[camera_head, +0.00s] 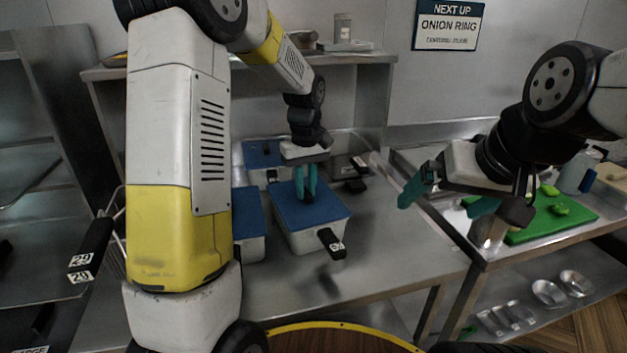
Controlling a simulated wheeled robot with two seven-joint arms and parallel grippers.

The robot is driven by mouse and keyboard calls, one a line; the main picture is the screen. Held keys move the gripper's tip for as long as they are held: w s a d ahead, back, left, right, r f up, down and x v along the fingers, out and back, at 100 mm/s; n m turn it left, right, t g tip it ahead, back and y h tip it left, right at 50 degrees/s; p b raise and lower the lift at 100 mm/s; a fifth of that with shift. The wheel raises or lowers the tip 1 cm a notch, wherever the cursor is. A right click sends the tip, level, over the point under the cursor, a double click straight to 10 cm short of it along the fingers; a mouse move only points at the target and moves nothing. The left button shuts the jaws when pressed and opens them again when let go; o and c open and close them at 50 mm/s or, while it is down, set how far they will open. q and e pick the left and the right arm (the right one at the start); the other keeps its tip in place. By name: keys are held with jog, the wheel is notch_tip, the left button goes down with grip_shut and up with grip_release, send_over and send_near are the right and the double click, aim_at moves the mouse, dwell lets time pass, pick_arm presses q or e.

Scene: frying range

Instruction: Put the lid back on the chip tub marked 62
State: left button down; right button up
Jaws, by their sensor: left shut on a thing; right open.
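My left gripper (306,183) points down with its teal fingers shut on the dark grip of a blue lid (318,213). The lid lies over a white tub (315,242) with a black front handle (331,243). The handle's tag is small and tilted; I cannot read its number surely. I cannot tell whether the lid is fully seated or slightly raised. My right gripper (440,202) is open and empty, held above the right side of the steel counter, away from the tubs.
Another blue-lidded tub (249,212) stands close on the left, partly behind my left arm. A further blue lid (262,153) is behind. Black handles (355,175) sit at the back right. A green board (552,218) lies at right. The counter front (390,262) is clear.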

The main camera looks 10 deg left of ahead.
pick_arm(q)
jog(key=shift+f, duration=0.2)
jog(key=c, duration=1.3)
grip_release()
jog(key=shift+o, duration=0.2)
